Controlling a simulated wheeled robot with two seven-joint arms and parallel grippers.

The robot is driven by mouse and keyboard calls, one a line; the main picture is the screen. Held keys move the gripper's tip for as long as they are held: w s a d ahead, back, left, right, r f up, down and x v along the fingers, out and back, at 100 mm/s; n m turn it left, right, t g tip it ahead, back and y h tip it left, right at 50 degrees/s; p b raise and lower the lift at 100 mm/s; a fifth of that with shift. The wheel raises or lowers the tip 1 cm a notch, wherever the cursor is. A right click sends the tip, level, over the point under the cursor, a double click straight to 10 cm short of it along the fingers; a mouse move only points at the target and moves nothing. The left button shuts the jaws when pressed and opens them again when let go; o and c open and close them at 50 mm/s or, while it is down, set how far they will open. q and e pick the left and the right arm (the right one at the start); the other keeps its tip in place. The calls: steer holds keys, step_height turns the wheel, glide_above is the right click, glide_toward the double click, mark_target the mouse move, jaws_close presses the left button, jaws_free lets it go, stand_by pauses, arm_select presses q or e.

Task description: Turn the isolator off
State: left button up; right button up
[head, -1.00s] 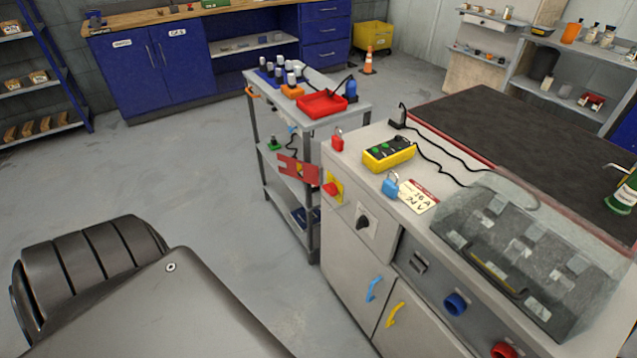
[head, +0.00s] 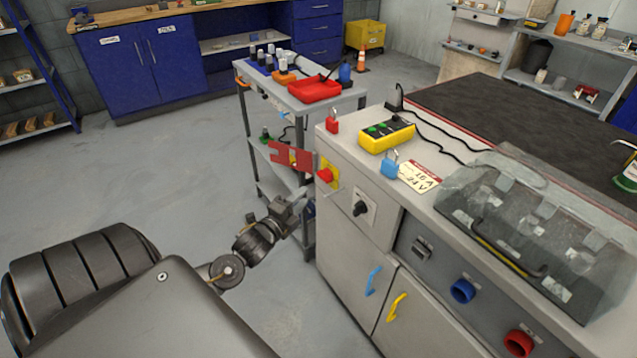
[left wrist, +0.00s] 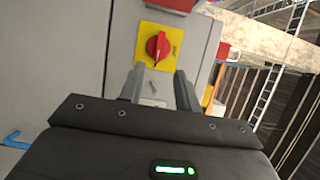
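The isolator is a red rotary knob (head: 325,176) on a yellow plate, at the upper left of the grey cabinet (head: 345,265). In the left wrist view the red knob (left wrist: 158,46) sits on its yellow plate (left wrist: 173,35), straight ahead of the fingers. Its handle looks close to upright there, slightly tilted. My left gripper (head: 298,203) is just below and left of the isolator in the head view. In the left wrist view its two fingers (left wrist: 160,88) are apart with nothing between them, short of the knob. My right gripper is not in view.
A red notched plate (head: 290,156) juts out left of the isolator. A black rotary switch (head: 361,208) is on the cabinet front. A red padlock (head: 332,121), a blue padlock (head: 390,168) and a yellow control box (head: 386,137) are on top. A trolley (head: 248,130) stands behind.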

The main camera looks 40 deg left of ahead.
mark_target(322, 179)
arm_select(q)
steer(key=w, duration=0.6)
steer(key=w+a, duration=0.1)
steer(key=w, duration=0.2)
steer(key=shift+w, duration=0.25)
jaws_close()
